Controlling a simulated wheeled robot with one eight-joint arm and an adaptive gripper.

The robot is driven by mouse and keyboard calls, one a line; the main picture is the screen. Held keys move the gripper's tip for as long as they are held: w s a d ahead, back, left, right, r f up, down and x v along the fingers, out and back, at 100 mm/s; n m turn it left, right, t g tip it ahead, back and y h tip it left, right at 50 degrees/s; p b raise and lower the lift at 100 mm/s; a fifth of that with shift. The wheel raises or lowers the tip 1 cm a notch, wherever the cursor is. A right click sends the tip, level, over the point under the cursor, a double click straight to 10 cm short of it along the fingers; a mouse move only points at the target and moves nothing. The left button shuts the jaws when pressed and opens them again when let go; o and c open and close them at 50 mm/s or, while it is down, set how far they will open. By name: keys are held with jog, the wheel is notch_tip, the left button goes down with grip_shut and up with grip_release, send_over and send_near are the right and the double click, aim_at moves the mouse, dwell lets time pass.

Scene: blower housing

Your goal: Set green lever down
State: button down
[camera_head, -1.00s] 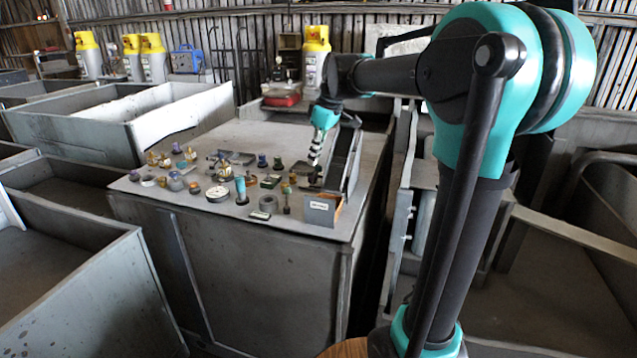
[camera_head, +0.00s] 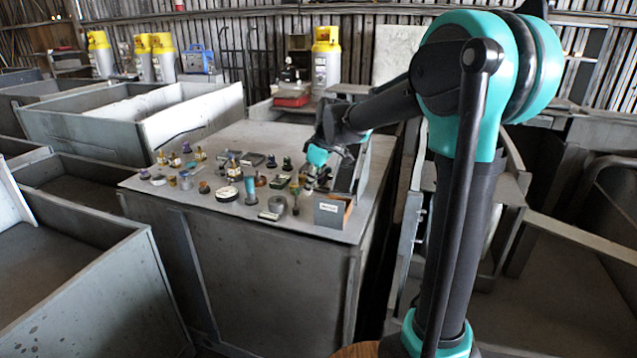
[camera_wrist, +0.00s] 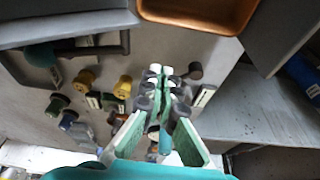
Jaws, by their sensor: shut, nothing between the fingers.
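I cannot pick out a green lever with certainty. A dark green knob (camera_head: 287,163) stands among the small parts on the grey bench top (camera_head: 225,143). A green-topped part (camera_wrist: 58,103) lies left of my gripper in the wrist view. My gripper (camera_head: 310,183) is low over the right part of the bench, close to the small parts, beside the labelled box. In the wrist view my gripper (camera_wrist: 162,75) has its fingertips together, with green pads and nothing clearly held between them. The fingers hide parts below them.
A labelled box (camera_head: 330,212) with an orange-brown inside stands at the bench's right front; its tray (camera_wrist: 200,14) tops the wrist view. Yellow knobs (camera_wrist: 85,78) and other parts crowd the left. The bench's back left is clear. Grey bins (camera_head: 95,125) stand left.

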jog(key=shift+w+a+f, duration=0.1)
jog(key=shift+w+a, duration=0.15)
jog(key=shift+a, duration=0.25)
jog(key=shift+w+a, duration=0.1)
jog(key=shift+a, duration=0.1)
jog(key=shift+w+a+n, duration=0.25)
jog(key=shift+a+n, duration=0.25)
